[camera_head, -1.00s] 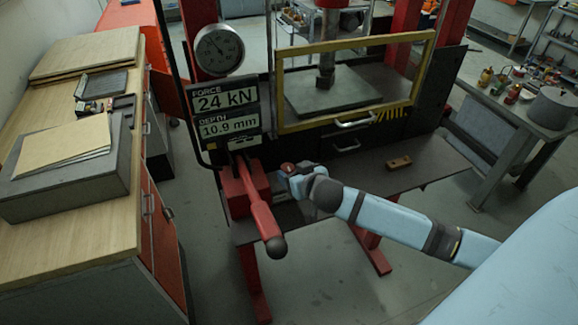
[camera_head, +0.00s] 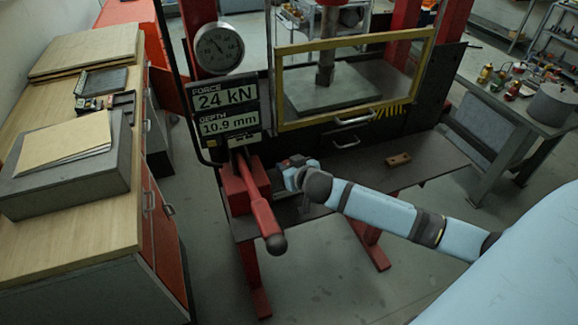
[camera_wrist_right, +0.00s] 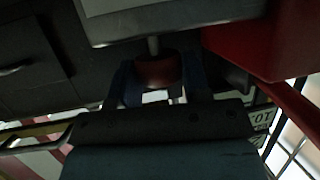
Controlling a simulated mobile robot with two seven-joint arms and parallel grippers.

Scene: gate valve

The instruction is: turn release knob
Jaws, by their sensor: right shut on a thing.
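The release knob (camera_wrist_right: 156,70) is a dark red round knob on a short metal stem, seen in the right wrist view. It sits below a grey housing edge. My right gripper (camera_wrist_right: 160,84) has one dark finger on each side of the knob and is shut on it. In the head view my right gripper (camera_head: 290,165) is at the press front, just right of the red lever bracket; the knob cannot be made out there. My left gripper is not in view.
A red lever (camera_head: 262,215) with a dark ball end juts out just left of my right gripper. Above are a display (camera_head: 227,110) reading 24 kN and 10.9 mm, and a round gauge (camera_head: 218,48).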

